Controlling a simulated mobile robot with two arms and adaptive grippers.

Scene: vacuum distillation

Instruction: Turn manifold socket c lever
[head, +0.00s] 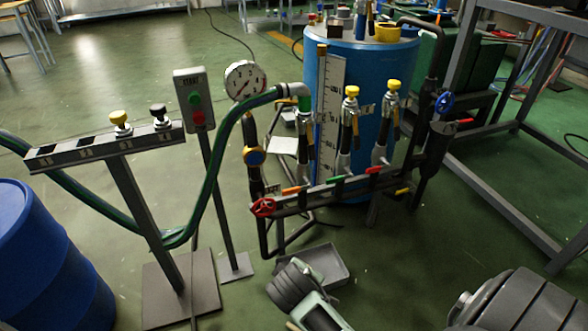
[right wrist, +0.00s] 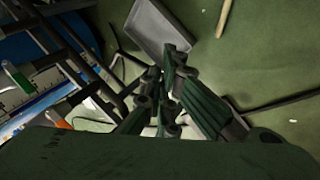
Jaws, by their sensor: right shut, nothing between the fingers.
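The manifold (head: 330,190) is a dark pipe rail in front of the blue tank. Along it are orange (head: 294,190), green (head: 336,179), red (head: 374,169) and yellow (head: 403,191) levers. No readable label shows which lever is socket c. In the right wrist view, a green lever (right wrist: 17,77) and an orange one (right wrist: 62,124) show at the left. My right gripper (right wrist: 160,92) is shut and empty, with the levers off to its left and apart from it. Its fingers are not distinguishable in the head view. My left gripper is not in view.
A red handwheel (head: 263,207) is at the manifold's left end. A grey tray (head: 325,266) lies on the floor below. The blue tank (head: 392,60) stands behind, with a gauge (head: 245,81) and green hose (head: 223,165) left. A table frame (head: 480,195) borders the right.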

